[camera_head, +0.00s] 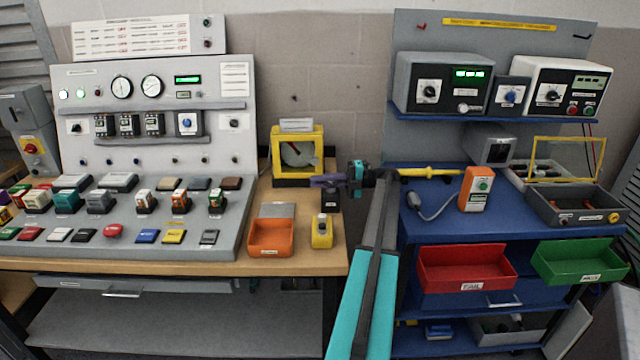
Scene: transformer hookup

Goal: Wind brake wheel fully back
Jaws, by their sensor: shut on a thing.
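My gripper (346,180) is at the right edge of the wooden bench, at the end of my teal and dark grey arm. It points left and is shut on a small purple piece (325,181) on top of a dark block with a pale label (331,202). The purple piece looks like the brake wheel, seen nearly edge-on. The fingers hide part of it, and its turned angle cannot be told.
A yellow-framed dial box (276,170) stands just behind and left. An orange bin (270,238) and a yellow device (322,232) are in front. The grey control panel (230,150) fills the left. The blue bench (432,228) with a yellow rod (432,172) is right.

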